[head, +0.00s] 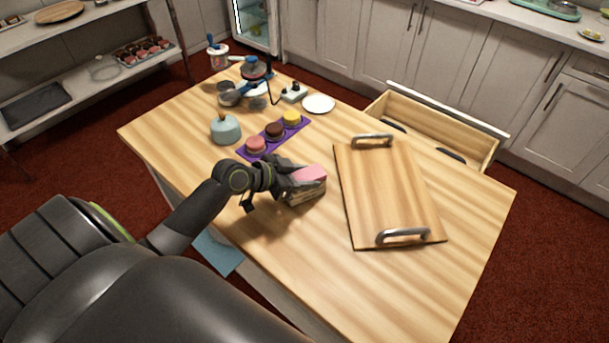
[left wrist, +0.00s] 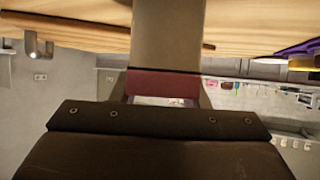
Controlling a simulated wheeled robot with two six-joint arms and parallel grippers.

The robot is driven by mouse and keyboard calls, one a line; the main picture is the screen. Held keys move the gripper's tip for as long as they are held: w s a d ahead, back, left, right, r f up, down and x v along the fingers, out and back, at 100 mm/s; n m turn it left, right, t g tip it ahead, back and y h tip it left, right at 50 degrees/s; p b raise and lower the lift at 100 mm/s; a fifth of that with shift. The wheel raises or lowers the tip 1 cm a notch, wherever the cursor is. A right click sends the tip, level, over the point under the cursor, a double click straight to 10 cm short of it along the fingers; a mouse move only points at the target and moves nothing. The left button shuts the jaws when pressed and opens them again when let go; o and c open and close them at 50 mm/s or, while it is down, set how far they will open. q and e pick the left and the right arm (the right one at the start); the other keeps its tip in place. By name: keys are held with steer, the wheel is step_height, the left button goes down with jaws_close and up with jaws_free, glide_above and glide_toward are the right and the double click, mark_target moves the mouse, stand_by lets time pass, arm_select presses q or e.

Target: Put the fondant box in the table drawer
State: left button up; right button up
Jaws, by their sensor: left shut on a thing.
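The fondant box (head: 311,177) has a pink top and light brown sides. It is at the middle of the wooden table (head: 350,277). My left gripper (head: 298,186) is shut on the box, and its fingers hide part of it. I cannot tell whether the box touches the tabletop. In the left wrist view the box (left wrist: 167,35) fills the space in front of the gripper. The table drawer (head: 440,130) is pulled open at the table's far right side, with dark items partly visible inside. My right gripper is not in view.
A wooden board with two metal handles (head: 390,195) lies between the box and the drawer. The front right tabletop is clear.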

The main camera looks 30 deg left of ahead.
arm_select(q)
steer(key=shift+f, duration=0.15)
steer(key=o, duration=1.2)
steer(key=shift+c, duration=0.2)
